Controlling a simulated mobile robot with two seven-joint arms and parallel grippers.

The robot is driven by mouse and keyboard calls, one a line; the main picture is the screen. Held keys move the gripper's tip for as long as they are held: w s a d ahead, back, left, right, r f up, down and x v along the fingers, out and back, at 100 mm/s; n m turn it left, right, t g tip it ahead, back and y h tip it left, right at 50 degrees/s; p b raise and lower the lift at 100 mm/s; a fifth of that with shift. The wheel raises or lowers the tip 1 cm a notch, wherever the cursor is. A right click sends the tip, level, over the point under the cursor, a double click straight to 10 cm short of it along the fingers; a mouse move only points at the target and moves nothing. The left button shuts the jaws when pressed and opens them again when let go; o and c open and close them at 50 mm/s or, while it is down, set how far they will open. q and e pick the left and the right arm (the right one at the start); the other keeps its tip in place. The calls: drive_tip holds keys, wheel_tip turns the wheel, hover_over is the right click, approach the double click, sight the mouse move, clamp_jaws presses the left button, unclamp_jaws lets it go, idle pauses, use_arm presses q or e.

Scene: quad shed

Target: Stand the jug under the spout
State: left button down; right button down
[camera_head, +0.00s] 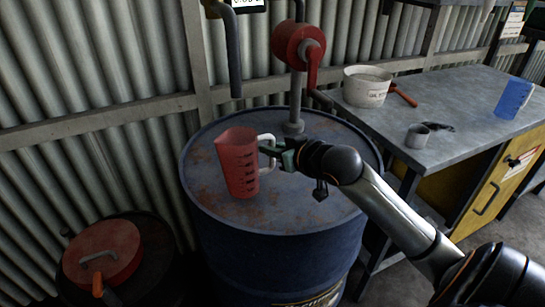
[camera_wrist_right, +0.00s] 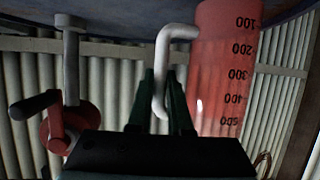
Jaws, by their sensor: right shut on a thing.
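A red measuring jug (camera_head: 238,165) with a white handle (camera_head: 266,149) stands upright over the top of the blue drum (camera_head: 290,215); I cannot tell whether its base touches the lid. The grey spout (camera_head: 235,60) hangs above and behind the jug, its open end pointing down. My right gripper (camera_head: 270,152) is shut on the jug's handle from the right. In the right wrist view the handle (camera_wrist_right: 161,80) lies between the two fingers, and the jug (camera_wrist_right: 222,70) with its black scale is beside them. My left gripper is not in view.
A red hand pump (camera_head: 300,48) rises from the drum behind my right gripper. A red-lidded can (camera_head: 103,250) stands lower left.

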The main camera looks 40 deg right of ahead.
drive_tip(key=shift+f, duration=1.15)
drive_tip(key=c, duration=0.8)
unclamp_jaws()
drive_tip(key=shift+c, duration=0.2)
drive_tip(key=shift+r, duration=0.15)
